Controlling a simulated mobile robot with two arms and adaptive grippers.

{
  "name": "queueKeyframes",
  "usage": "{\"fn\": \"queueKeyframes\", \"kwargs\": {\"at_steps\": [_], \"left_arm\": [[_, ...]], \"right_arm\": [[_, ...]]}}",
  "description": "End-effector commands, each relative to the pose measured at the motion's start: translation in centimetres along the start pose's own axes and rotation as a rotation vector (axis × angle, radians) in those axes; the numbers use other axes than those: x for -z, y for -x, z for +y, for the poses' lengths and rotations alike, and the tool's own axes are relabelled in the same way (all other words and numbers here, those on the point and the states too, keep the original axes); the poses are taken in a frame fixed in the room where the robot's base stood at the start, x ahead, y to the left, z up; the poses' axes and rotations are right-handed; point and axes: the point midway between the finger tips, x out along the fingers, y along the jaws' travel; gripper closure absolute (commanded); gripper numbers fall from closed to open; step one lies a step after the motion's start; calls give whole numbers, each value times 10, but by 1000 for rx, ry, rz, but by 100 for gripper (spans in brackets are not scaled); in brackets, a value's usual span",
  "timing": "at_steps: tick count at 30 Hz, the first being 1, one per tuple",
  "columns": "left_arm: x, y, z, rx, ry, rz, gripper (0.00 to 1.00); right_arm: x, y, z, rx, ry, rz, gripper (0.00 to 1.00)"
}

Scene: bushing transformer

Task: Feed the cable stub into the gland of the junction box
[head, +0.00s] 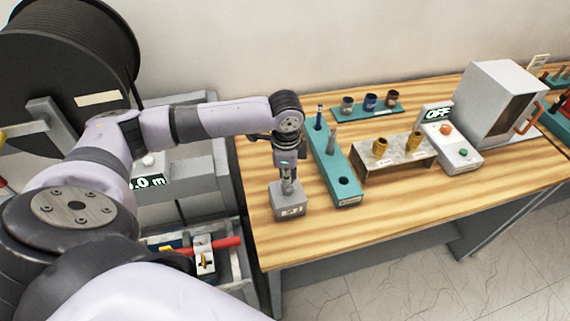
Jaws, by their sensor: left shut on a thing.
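The junction box (290,208) is a small grey box with a white label, near the table's front left edge. My left gripper (288,185) points straight down directly over it, its fingertips close to the box top. The gripper is shut on a thin upright piece, which I take to be the cable stub; the fingers hide most of it. The gland on the box top is hidden by the fingers, so I cannot tell whether the stub is inside it. My right gripper is not in view.
A teal rack (326,156) stands just right of the box, with upright pieces and one empty hole. Beyond are a stand with brass parts (380,147), a teal tray of small cups (370,102), an "OFF" control unit (453,151) and a white cabinet (488,100). Front table is clear.

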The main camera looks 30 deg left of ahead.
Motion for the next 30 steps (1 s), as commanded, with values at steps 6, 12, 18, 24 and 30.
{"fn": "queueKeyframes", "kwargs": {"at_steps": [6, 12, 18, 24, 30], "left_arm": [[-4, -30, 19, -45, -11, -22, 100], [-4, -30, 19, -45, -11, -22, 83], [-4, -30, 20, -48, -11, -21, 69], [-4, -28, 20, -48, -12, -22, 65], [-5, -24, 18, -43, -11, -22, 65]], "right_arm": [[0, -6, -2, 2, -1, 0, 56], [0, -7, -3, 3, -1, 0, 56], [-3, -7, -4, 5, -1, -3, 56], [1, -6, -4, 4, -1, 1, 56], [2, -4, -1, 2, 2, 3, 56]]}}
